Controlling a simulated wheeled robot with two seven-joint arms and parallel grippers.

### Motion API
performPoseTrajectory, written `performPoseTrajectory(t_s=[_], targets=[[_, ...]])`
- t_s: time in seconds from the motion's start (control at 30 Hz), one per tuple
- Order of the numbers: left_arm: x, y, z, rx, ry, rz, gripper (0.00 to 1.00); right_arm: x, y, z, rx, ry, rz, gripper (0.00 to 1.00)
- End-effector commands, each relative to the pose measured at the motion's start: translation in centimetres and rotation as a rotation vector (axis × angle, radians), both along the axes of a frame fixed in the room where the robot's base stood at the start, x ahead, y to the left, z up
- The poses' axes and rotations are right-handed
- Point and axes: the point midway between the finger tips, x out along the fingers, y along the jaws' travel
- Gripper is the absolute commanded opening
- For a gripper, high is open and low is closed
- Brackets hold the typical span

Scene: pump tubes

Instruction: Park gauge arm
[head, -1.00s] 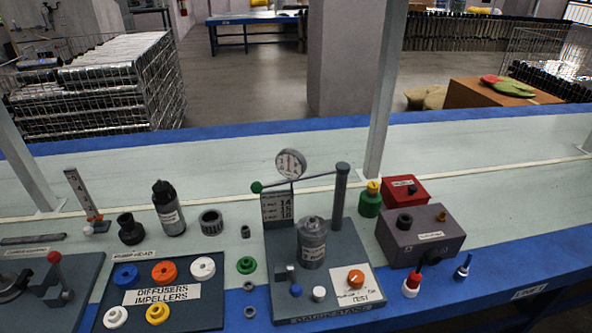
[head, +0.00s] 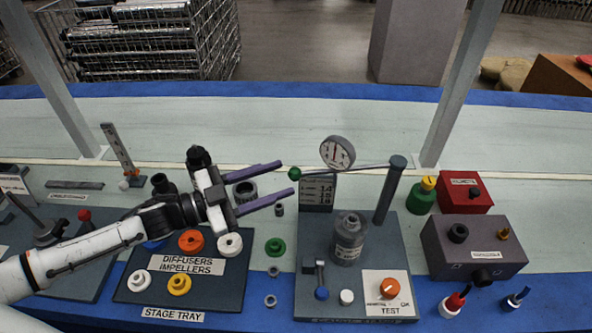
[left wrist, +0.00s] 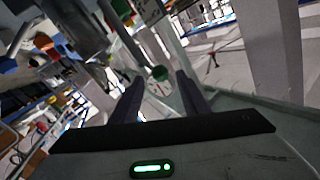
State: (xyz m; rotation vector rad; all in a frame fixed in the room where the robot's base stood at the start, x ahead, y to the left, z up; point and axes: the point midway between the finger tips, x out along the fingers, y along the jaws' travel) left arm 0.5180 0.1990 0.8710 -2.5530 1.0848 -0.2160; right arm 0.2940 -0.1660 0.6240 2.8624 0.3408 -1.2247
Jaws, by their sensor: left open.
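The gauge arm (head: 350,169) is a thin grey bar running left from the top of a dark post (head: 389,190) on the gauge stand (head: 312,255). It ends in a green knob (head: 294,173). A round white dial (head: 337,152) is near the bar. My left gripper (head: 288,177) is open, its two purple-grey fingers pointing right with their tips close to the knob. In the left wrist view the knob (left wrist: 160,73) appears between the finger tips, with the dial behind it. I cannot tell whether a finger touches it. My right gripper is not in view.
A grey metal pump body (head: 349,240) stands on the gauge stand below the arm. The stage tray (head: 215,295) with coloured rings lies below my left gripper. A red box (head: 465,196), a green bottle (head: 421,200) and a purple-grey box (head: 470,248) stand right of the post.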

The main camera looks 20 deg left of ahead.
Motion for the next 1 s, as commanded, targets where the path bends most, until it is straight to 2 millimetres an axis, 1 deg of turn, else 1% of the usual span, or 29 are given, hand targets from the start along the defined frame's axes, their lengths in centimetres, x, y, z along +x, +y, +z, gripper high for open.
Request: performPoseTrajectory(t_s=[0.03,0.1,0.3,0.43,0.67,0.77,0.9,0.93,1.0], targets=[[0.8,-0.8,0.2,-0.003,-0.004,0.0,0.41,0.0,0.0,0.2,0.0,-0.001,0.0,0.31],[1.7,-1.7,0.2,-0.003,-0.003,0.0,0.41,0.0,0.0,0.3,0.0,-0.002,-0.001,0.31],[3.2,-3.3,0.0,-0.001,-0.001,0.002,0.41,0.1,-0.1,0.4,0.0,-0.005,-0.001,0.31],[3.6,-3.7,0.0,0.0,0.0,0.001,0.41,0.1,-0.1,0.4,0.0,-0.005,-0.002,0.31],[3.6,-3.7,0.0,0.0,0.0,0.001,0.41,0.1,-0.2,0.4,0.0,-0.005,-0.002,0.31],[3.6,-3.7,0.0,0.0,0.0,0.001,0.26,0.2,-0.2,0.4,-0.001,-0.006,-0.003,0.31],[3.6,-3.7,0.0,0.0,0.0,0.001,0.03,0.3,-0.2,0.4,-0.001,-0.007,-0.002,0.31],[3.6,-3.7,0.0,0.0,0.0,0.001,0.0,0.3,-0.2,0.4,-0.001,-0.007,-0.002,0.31],[3.6,-3.7,0.0,0.0,0.0,0.002,0.0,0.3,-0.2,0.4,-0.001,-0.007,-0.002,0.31]])
